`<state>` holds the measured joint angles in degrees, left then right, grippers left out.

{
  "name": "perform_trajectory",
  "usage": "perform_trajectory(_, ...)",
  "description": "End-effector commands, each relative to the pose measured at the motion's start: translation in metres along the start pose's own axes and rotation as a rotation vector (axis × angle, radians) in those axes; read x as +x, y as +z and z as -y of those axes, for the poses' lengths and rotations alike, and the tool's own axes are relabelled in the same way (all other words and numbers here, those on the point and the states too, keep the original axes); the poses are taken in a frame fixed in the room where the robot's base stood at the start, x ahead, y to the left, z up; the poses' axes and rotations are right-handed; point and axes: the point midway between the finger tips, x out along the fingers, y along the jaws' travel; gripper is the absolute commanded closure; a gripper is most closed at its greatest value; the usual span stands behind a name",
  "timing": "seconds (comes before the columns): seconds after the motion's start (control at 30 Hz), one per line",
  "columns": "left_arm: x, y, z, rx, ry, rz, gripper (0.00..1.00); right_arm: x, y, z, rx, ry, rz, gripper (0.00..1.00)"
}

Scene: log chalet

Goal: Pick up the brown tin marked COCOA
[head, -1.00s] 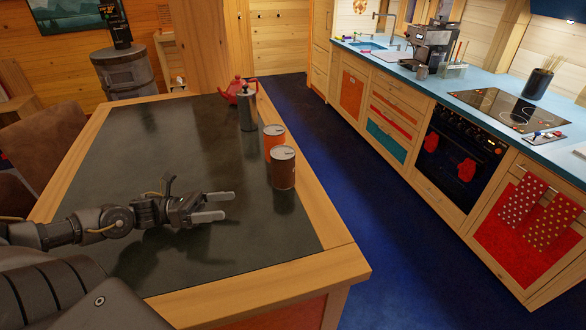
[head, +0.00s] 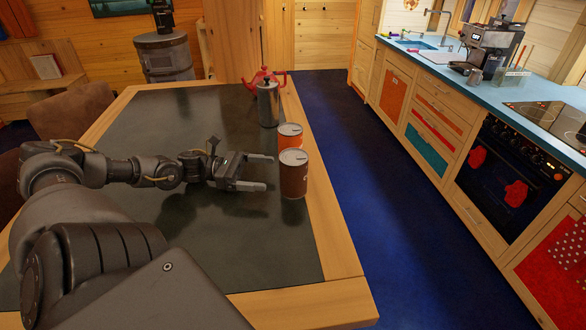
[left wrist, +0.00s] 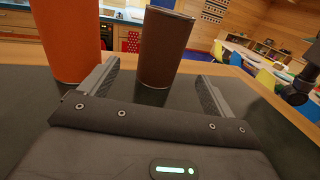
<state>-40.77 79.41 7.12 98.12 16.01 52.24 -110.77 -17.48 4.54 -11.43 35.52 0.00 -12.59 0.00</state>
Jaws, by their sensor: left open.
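The brown tin (head: 294,177) stands upright on the dark table top (head: 250,240), near its right edge. Its marking cannot be read in these views. An orange tin (head: 290,136) stands just behind it. My left gripper (head: 268,172) is open and empty, just left of the brown tin, with its fingers pointing toward it. In the left wrist view the brown tin (left wrist: 165,48) shows ahead between the two fingers (left wrist: 158,85), and the orange tin (left wrist: 70,38) is close outside the left finger. My right gripper is not in view.
A grey metal canister (head: 268,104) and a red teapot (head: 265,78) stand farther back on the table. The table's wooden edge (head: 330,220) lies right of the tins, with blue floor beyond. A kitchen counter (head: 480,92) runs along the right. The table's left part is clear.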

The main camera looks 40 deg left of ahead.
Motion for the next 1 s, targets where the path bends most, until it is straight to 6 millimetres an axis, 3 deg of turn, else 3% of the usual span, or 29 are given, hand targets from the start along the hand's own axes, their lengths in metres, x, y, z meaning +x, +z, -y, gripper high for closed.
perform_trajectory(0.03,0.011,-0.001,0.000,0.006,-0.006,0.005,0.11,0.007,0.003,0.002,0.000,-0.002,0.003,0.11)
perform_trajectory(0.2,0.030,-0.001,0.000,0.004,-0.002,0.005,0.11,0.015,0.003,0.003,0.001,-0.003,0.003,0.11)
perform_trajectory(0.6,0.043,0.001,0.000,0.004,0.001,0.004,0.11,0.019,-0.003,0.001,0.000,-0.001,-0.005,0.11)
perform_trajectory(1.0,0.080,0.005,0.003,0.004,0.004,0.008,0.11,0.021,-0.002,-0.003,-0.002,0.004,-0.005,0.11)
